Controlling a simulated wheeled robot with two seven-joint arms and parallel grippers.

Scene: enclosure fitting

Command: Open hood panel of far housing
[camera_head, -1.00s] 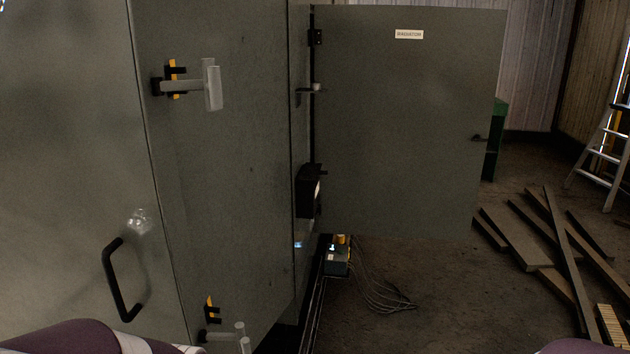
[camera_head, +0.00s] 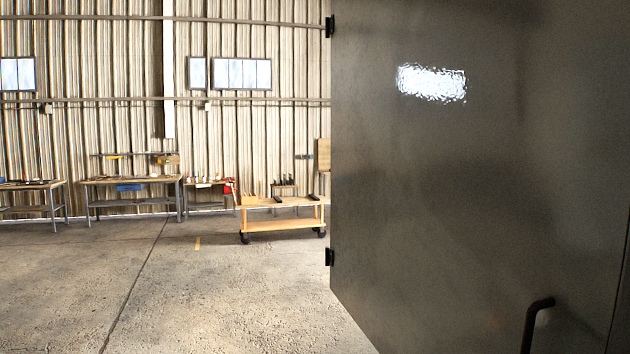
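A large dark grey metal panel (camera_head: 470,190) fills the right side of the head view. Two black hinges sit on its left edge, an upper one (camera_head: 329,26) and a lower one (camera_head: 329,257). A black bar handle (camera_head: 535,322) is near its bottom right and is cut off by the frame's lower edge. A bright reflection shows high on the panel. I cannot tell whether this panel belongs to the far housing. Neither of my grippers is in view.
Concrete floor (camera_head: 200,290) is clear on the left and in front. A wooden cart (camera_head: 283,225) on wheels stands beyond the panel's left edge. Workbenches (camera_head: 130,182) line the corrugated back wall (camera_head: 90,120).

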